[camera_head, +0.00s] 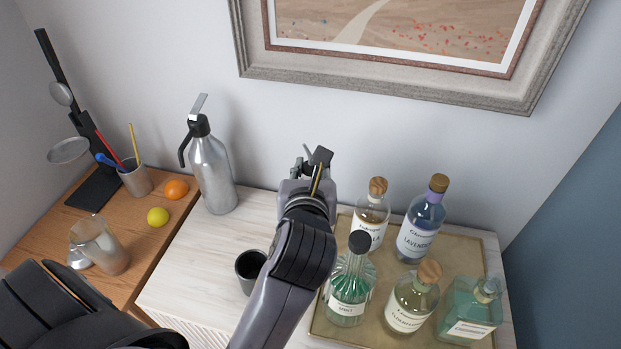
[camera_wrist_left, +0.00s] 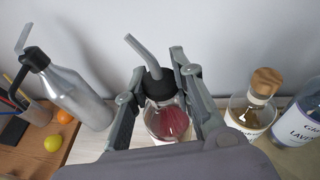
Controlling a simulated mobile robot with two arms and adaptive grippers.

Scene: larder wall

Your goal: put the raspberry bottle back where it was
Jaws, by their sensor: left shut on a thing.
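The raspberry bottle is a clear bottle with red contents (camera_wrist_left: 172,122), a black stopper and a grey pour spout, seen in the left wrist view. My left gripper (camera_wrist_left: 168,85) is shut on it, one finger on each side. In the head view my left gripper (camera_head: 313,172) is left of the gold tray (camera_head: 462,258), near the wall, and mostly hides the bottle. I cannot tell whether its base touches the counter. The tray holds the vanilla bottle (camera_head: 370,215), lavender bottle (camera_head: 420,232), mint bottle (camera_head: 349,290), elderflower bottle (camera_head: 411,303) and a teal square bottle (camera_head: 470,315).
A metal siphon (camera_head: 212,172) and a dark cup (camera_head: 250,268) stand on the pale counter (camera_head: 190,265). A wooden board at left holds an orange (camera_head: 176,189), a lemon (camera_head: 158,217) and bar tools. The tray's back right is bare. A framed picture hangs above.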

